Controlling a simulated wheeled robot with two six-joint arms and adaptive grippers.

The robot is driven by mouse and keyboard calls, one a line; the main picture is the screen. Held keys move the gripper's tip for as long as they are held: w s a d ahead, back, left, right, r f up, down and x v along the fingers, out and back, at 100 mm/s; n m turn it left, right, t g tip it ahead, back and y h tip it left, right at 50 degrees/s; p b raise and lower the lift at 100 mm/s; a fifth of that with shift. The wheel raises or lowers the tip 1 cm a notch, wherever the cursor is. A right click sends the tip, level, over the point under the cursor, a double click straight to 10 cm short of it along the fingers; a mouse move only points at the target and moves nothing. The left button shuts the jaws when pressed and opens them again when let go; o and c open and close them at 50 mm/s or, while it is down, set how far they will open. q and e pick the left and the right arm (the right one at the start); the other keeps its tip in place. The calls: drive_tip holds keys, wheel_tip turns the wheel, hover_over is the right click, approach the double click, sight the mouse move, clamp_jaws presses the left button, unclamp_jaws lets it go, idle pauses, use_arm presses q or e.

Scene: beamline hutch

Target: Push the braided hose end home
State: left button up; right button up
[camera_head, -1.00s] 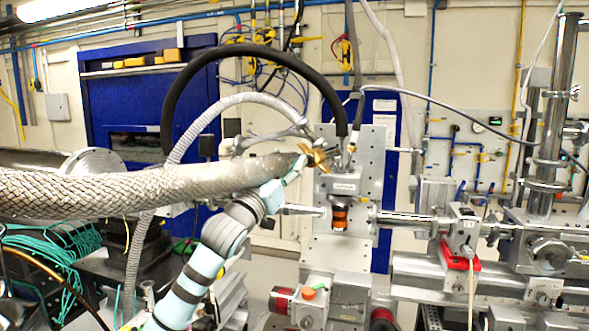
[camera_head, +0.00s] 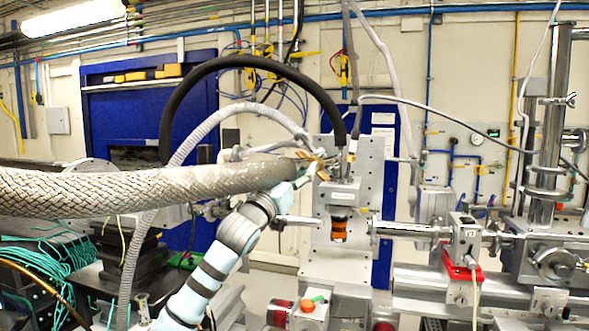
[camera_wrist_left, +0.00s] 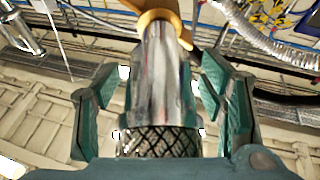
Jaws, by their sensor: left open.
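The thick silver braided hose (camera_head: 150,190) comes in from the left edge in the head view. Its end lies by a brass fitting (camera_head: 312,163) in front of the grey upright plate. In the left wrist view, a smooth metal sleeve (camera_wrist_left: 162,80) follows the braid (camera_wrist_left: 160,141), with the brass fitting (camera_wrist_left: 165,15) beyond it. My left gripper (camera_head: 298,177) is at the hose end. In the left wrist view its green fingers (camera_wrist_left: 160,90) stand open on either side of the sleeve, with gaps showing. I cannot tell whether sleeve and fitting are fully seated. My right gripper is out of view.
A grey device with an orange ring (camera_head: 339,230) hangs just below the fitting. A black hose (camera_head: 170,110) and a grey corrugated hose (camera_head: 185,150) arch close by. The plate (camera_head: 365,250) stands behind. A beamline pipe assembly (camera_head: 470,235) fills the right.

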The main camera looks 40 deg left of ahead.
use_arm(q)
wheel_tip(320, 180, up, 10)
drive_tip(key=shift+d, duration=0.1)
drive_tip(key=shift+f, duration=0.2)
drive_tip(key=shift+s+a+f+y+b, duration=0.3)
drive_tip(key=shift+s+a+b, duration=0.2)
drive_tip(key=shift+a, duration=0.1)
drive_tip(key=shift+s+a+f+y+b, duration=0.2)
drive_tip(key=shift+s+a+y+b, duration=0.1)
drive_tip(key=shift+s+a+b, duration=0.2)
drive_tip(key=s+b, duration=0.3)
drive_tip(key=s, duration=0.3)
drive_tip(key=g+h+b, duration=0.2)
drive_tip(key=g+h, duration=0.1)
drive_tip(key=g, duration=0.1)
approach(284, 173)
drive_tip(key=p+x, duration=0.6)
drive_tip(key=x, duration=0.5)
drive_tip(key=shift+w, duration=0.2)
drive_tip(key=shift+w+a+f, duration=0.1)
drive_tip(key=shift+w+a, duration=0.05)
drive_tip(key=shift+w, duration=0.4)
